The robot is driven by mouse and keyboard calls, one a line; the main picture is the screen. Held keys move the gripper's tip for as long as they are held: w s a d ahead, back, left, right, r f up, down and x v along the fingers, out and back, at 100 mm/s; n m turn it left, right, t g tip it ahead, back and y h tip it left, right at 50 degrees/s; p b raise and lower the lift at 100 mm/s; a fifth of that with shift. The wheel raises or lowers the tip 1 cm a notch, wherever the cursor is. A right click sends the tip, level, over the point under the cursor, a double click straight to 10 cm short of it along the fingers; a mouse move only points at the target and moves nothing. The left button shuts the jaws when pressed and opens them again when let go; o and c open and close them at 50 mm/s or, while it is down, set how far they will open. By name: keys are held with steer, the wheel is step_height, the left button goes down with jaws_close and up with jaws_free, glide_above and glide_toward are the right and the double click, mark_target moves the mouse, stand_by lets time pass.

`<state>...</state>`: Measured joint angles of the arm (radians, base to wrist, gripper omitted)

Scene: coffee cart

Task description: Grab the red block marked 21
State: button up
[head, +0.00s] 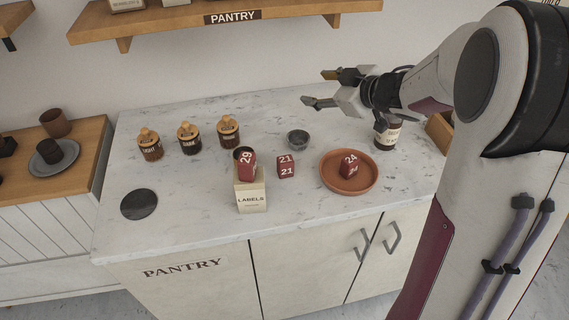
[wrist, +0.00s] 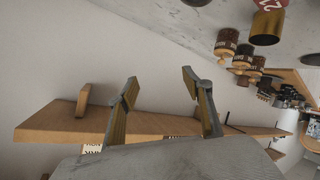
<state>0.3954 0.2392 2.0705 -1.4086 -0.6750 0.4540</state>
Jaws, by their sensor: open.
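The red block marked 21 (head: 286,167) sits on the marble counter in the head view, between the labels box and the terracotta dish. My gripper (head: 314,88) is open and empty, raised above the back of the counter, up and to the right of the block and well apart from it. In the wrist view my gripper (wrist: 158,85) shows its two fingers spread with nothing between them, facing the wall and shelf.
A red block marked 29 (head: 246,163) rests at the top of the labels box (head: 251,197). A red block marked 24 (head: 349,165) lies in the terracotta dish (head: 347,187). A small grey bowl (head: 298,141), several lidded jars (head: 189,138), a dark jar (head: 386,136) and a dark disc (head: 139,204) surround them.

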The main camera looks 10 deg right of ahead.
step_height(320, 180, down, 7)
steer(key=s+a+n+g+y, duration=0.2)
steer(key=g+y, duration=0.1)
steer(key=y, duration=0.1)
steer(key=n+g+y, duration=0.2)
steer(key=g+y, duration=0.1)
steer(key=g, duration=0.1)
glide_toward(285, 163)
steer(key=shift+w+a+f, duration=0.4)
steer(key=shift+w+f, duration=0.1)
steer(key=shift+w, duration=0.05)
steer(key=shift+w+a+f, duration=0.35)
steer(key=shift+w+f, duration=0.2)
steer(key=shift+w, duration=0.05)
steer(key=shift+x, duration=1.3)
steer(key=shift+m, duration=0.3)
steer(key=shift+x, duration=2.6)
steer(key=shift+s+f, duration=0.15)
steer(key=shift+f, duration=0.05)
steer(key=shift+c, duration=0.3)
jaws_close()
